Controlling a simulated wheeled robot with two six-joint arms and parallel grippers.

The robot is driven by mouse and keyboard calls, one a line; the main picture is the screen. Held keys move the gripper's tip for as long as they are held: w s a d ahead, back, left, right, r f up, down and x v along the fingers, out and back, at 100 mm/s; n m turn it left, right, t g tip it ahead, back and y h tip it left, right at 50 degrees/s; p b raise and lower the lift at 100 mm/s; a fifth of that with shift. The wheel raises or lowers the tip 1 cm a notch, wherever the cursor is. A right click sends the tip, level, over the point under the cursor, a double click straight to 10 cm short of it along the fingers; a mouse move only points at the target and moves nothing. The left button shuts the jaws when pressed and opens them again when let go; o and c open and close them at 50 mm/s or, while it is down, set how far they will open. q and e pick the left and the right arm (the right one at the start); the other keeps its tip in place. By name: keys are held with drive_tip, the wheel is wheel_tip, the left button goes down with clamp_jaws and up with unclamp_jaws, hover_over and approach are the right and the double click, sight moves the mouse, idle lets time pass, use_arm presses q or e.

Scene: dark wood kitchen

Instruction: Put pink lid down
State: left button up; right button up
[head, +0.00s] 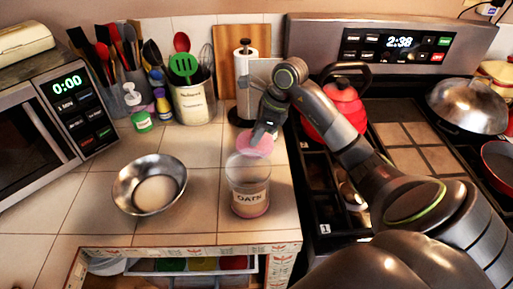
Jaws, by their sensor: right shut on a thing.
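The pink lid (256,144) is a round pink disc, held above the counter just behind and over the oats jar. My right gripper (262,136) is shut on the pink lid, reaching down from above. The clear jar labelled "OATS" (248,185) stands upright on the tiled counter, its top uncovered and a little pinkish content low in it. Whether the lid touches the jar's rim cannot be told. My left gripper is not in view.
A metal bowl (150,184) with pale contents sits left of the jar. A utensil crock (195,100) and a paper towel holder (246,85) stand behind. The stove with a red kettle (340,105) is right. Bare tiles (205,150) lie between bowl and jar. An open drawer (195,265) is below.

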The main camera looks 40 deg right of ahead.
sight(257, 146)
wheel_tip(257, 146, down, 5)
drive_tip(key=shift+r+p, duration=0.15)
drive_tip(key=shift+p, duration=0.35)
drive_tip(key=shift+f, duration=0.25)
drive_tip(key=shift+f, duration=0.1)
drive_tip(key=shift+f+b, duration=0.15)
drive_tip(key=shift+b, duration=0.15)
drive_tip(key=o, duration=0.9)
drive_tip(key=shift+o, duration=0.2)
